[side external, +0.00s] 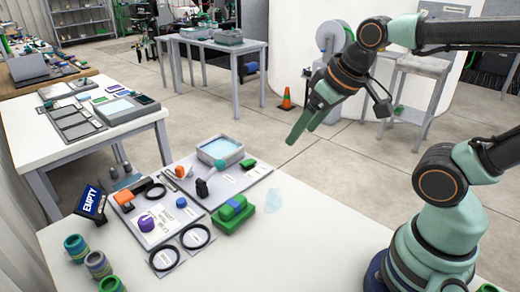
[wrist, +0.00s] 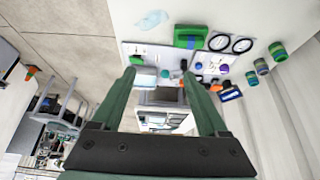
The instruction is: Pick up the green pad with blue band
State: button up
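The green pad with blue band (side external: 228,216) rests on the white table at the right edge of the grey board, with the blue band across its top. It also shows at the top of the wrist view (wrist: 190,36). My gripper (side external: 302,133) is raised in the air, to the upper right of the pad in the side view and well apart from it. In the wrist view my gripper (wrist: 159,74) has its two green fingers spread wide with nothing held between them.
Several banded cups (side external: 98,264) and an "EMPTY" sign (side external: 91,201) stand left. The table's right part is mostly clear, with a pale bluish patch (side external: 274,199).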

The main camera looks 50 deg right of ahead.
jog(key=shift+o, duration=1)
jog(key=n+g, duration=0.6)
jog(key=n, duration=1.3)
send_over(231, 204)
notch_tip(231, 204, down, 13)
jog(key=shift+r, duration=0.1)
notch_tip(231, 204, down, 12)
jog(key=shift+s+r, duration=0.1)
jog(key=shift+c, duration=0.3)
